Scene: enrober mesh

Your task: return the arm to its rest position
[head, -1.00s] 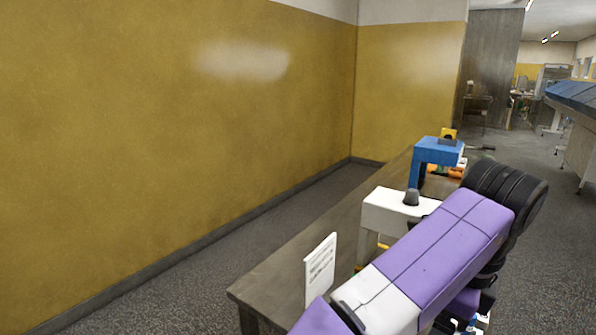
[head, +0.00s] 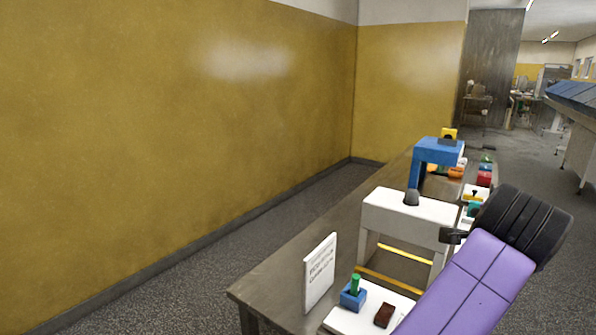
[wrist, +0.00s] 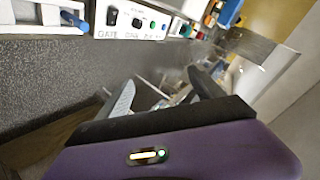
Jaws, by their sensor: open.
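My purple arm (head: 470,280) with its black joint end (head: 515,225) shows at the lower right in the head view, in front of the bench. The gripper fingers cannot be made out in the head view. In the wrist view my gripper (wrist: 165,92) is open, its two fingers spread apart above the purple housing, with nothing seen held between them. A white panel with a black knob and labels (wrist: 137,21) lies beyond the fingers at the top of the wrist view.
The bench (head: 262,282) bears a white sign (head: 320,272), a small blue block with a green peg (head: 353,293), a brown block (head: 384,315), a white bridge-like stand (head: 400,208) and a blue stand (head: 436,152). Grey floor lies between bench and yellow wall (head: 180,130).

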